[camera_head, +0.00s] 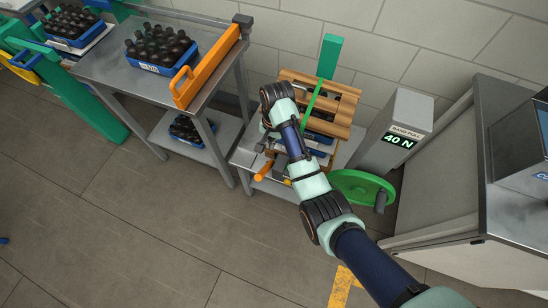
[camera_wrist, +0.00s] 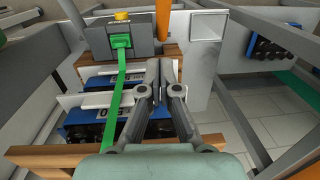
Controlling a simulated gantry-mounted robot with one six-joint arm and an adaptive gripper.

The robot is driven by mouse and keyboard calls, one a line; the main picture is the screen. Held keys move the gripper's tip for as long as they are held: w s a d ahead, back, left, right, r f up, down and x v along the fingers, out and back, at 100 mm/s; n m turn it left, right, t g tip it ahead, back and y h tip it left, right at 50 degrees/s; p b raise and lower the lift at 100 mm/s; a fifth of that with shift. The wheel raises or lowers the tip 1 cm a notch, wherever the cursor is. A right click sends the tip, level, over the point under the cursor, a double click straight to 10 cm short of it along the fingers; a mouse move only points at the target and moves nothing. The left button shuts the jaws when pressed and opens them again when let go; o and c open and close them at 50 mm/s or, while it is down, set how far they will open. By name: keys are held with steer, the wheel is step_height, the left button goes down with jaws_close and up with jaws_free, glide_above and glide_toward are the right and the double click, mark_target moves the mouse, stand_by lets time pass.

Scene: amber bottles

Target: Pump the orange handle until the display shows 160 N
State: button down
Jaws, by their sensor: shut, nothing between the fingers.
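The orange handle (camera_head: 264,170) sticks out at the front of the low bench in the head view. In the wrist view the handle (camera_wrist: 163,18) shows at the top edge, beyond my fingertips. My gripper (camera_wrist: 162,68) is shut and empty, with a gap in the picture between it and the handle. The grey strapping tool (camera_wrist: 92,42), with a yellow button (camera_wrist: 122,16), sits left of the handle. A green strap (camera_wrist: 119,88) runs from it over the crates. The display (camera_head: 398,141) reads 40 N. In the head view my arm hides most of the gripper area.
Blue crates (camera_wrist: 83,123) with wooden slats (camera_head: 318,89) on top are on the bench. A green wheel (camera_head: 362,187) stands at the right, near a grey cabinet (camera_head: 440,170). A steel table (camera_head: 110,62) with bottle crates is left. The floor in front is clear.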

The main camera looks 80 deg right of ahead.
steer(key=shift+w+a, duration=0.1)
steer(key=shift+a, duration=0.1)
steer(key=b, duration=0.4)
glide_above(264, 170)
steer(key=s+d, duration=0.1)
steer(key=d, duration=0.2)
step_height(264, 170, down, 10)
steer(key=a+f, duration=0.2)
steer(key=shift+w+a+f+b, duration=0.3)
steer(key=shift+a+b, duration=0.05)
steer(key=shift+w+a+f, duration=0.1)
steer(key=shift+a+f, duration=0.05)
